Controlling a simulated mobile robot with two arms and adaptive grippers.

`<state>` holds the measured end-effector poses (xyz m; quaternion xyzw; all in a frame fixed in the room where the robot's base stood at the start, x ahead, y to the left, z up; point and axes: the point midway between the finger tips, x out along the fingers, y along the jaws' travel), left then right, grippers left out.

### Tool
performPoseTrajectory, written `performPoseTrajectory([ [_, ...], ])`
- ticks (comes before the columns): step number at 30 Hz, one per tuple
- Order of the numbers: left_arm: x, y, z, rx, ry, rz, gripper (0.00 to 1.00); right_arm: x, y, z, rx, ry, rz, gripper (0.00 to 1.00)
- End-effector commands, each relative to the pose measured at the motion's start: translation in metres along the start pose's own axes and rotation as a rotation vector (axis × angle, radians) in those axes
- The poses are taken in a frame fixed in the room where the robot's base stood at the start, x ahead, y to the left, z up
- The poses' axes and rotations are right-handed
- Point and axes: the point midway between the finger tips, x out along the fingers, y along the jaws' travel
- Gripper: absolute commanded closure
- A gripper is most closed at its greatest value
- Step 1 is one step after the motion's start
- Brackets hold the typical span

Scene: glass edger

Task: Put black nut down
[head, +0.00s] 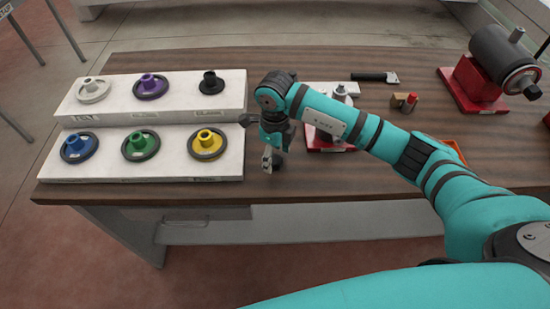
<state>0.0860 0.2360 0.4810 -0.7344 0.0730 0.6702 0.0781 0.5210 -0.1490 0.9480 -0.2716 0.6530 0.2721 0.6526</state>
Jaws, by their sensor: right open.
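My right gripper (270,160) points down over the table's front part, just right of the white stepped stand. It is open, and I see nothing held between its fingers. A small dark piece (247,119) shows at the gripper's left side, by the stand's edge; I cannot tell whether it is the black nut or part of the gripper. A black knob-like part (533,92) shows by the shaft end of the grey motor (503,60) at the far right; I cannot tell if it is a nut. My left gripper is not in view.
The white stand (110,172) holds several coloured hubbed wheels, including a black one (211,82) and a yellow one (207,144). Behind my arm are a red-based device (318,137), a black-handled tool (375,77) and a small red-and-tan item (404,101). The table's front strip (330,187) is clear.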

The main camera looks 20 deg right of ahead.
Motion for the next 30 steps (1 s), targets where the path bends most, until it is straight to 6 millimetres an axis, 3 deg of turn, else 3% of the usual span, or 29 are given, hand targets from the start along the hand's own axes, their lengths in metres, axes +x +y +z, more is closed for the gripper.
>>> performPoseTrajectory([
  [9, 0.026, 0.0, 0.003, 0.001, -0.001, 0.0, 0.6, -0.066, -0.001, 0.001, -0.002, -0.004, -0.005, 0.36],
  [15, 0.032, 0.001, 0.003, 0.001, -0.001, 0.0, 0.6, -0.095, 0.0, 0.0, -0.001, -0.002, -0.002, 0.36],
  [30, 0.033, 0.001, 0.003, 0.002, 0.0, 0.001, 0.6, -0.103, 0.0, 0.0, -0.001, 0.001, -0.001, 0.36],
])
